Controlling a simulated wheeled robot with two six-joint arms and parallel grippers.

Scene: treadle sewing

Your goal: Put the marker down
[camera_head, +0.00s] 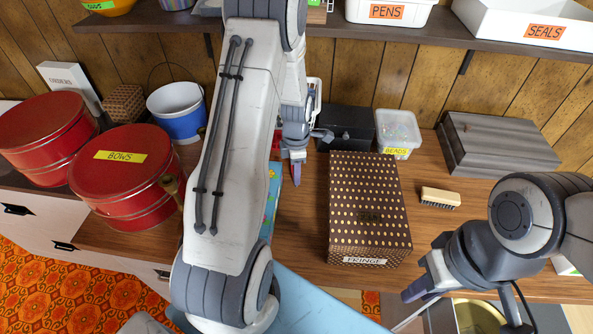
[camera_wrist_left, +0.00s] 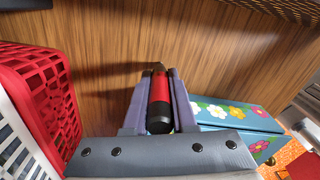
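The marker (camera_wrist_left: 159,100) is red with black ends. In the left wrist view it lies lengthwise between the two purple fingers of my left gripper (camera_wrist_left: 160,95), which is shut on it. Wooden tabletop shows beyond its tip; I cannot tell whether the marker touches the wood. In the head view my left gripper (camera_head: 297,168) is at the back of the table, left of the dotted brown box, and the marker cannot be made out there. My right gripper (camera_head: 412,290) is at the table's front edge, right of that box, its opening unclear.
A dotted box labelled FRINGE (camera_head: 368,210) stands mid-table. A blue floral box (camera_wrist_left: 235,115) and a red basket (camera_wrist_left: 45,85) flank my left gripper. Behind are a black box (camera_head: 347,125) and a BEADS tub (camera_head: 398,130). A brush (camera_head: 440,197) lies right; bare wood surrounds it.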

